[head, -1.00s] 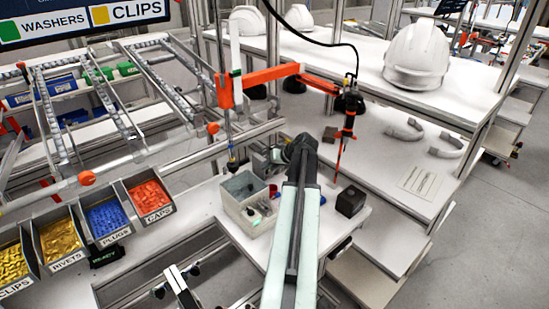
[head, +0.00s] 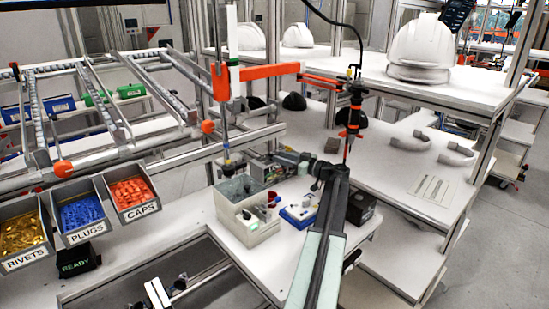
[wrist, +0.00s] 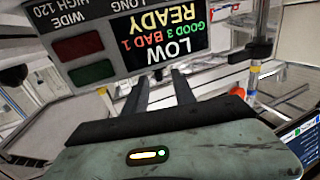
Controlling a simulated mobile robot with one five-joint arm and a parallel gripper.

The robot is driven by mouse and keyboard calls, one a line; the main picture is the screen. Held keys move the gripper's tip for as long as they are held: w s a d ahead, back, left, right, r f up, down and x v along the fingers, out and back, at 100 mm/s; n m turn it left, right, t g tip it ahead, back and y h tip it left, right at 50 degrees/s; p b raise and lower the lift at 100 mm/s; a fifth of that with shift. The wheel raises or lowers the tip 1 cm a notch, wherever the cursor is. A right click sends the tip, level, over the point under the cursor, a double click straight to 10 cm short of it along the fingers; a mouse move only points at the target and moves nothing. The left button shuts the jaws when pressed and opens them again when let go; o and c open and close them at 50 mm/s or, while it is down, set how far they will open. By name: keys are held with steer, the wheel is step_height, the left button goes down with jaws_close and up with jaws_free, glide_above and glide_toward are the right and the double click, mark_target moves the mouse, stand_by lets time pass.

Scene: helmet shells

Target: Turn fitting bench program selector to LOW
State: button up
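The fitting bench panel (wrist: 115,45) fills the upper left of the wrist view, upside down. Its dark screen (wrist: 165,30) shows LOW, READY, GOOD 3 and BAD 1. A red button and a green button sit beside the screen, near labels such as WIDE, HIGH 120 and LONG. The selector knob cannot be made out. In the head view my gripper (head: 287,157) is small, beside grey equipment behind the clear bin; contact cannot be told.
A clear-walled bin (head: 243,212) stands on the white bench left of my arm. A blue-and-white item (head: 298,213) and a dark box (head: 361,207) are close to the arm. An orange hoist arm (head: 268,72) hangs above. White helmets (head: 418,50) stand on the right shelf.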

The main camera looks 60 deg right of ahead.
steer(key=shift+w+d, duration=0.1)
steer(key=shift+w, duration=1.9)
jaws_close()
steer(key=shift+d+n+y, duration=0.15)
steer(key=shift+n+y, duration=0.15)
steer(key=shift+y, duration=0.2)
jaws_free()
steer(key=s, duration=0.7)
steer(key=shift+s, duration=0.4)
